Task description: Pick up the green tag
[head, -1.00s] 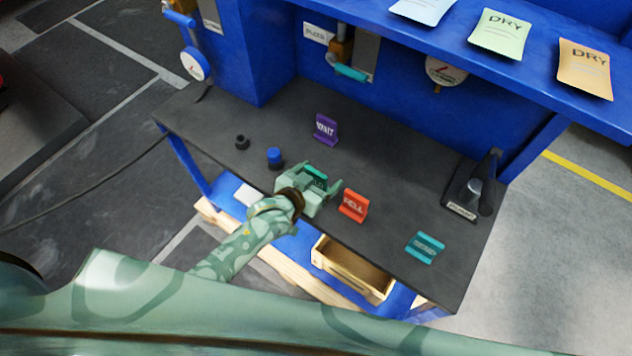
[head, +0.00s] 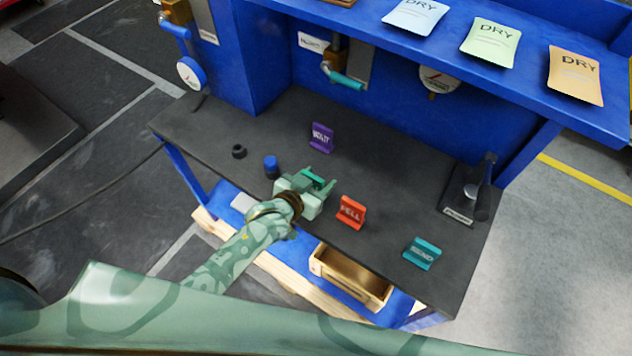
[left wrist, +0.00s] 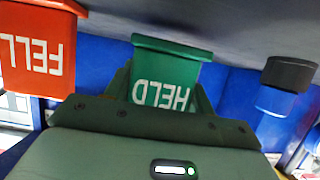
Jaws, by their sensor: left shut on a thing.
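The green tag (head: 314,178) is mostly hidden by my left gripper (head: 320,184) in the head view. In the left wrist view the green tag (left wrist: 166,72) shows large and upside down, with the word HELD on it. My left gripper (left wrist: 163,100) has a finger on each side of the tag and is shut on it. The tag is close to the dark bench top (head: 385,165); I cannot tell whether it touches it. My right gripper is not in view.
A red FELL tag (head: 351,212) stands close to the right of my left gripper. A teal SEND tag (head: 422,253) is further right, a purple tag (head: 321,137) behind.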

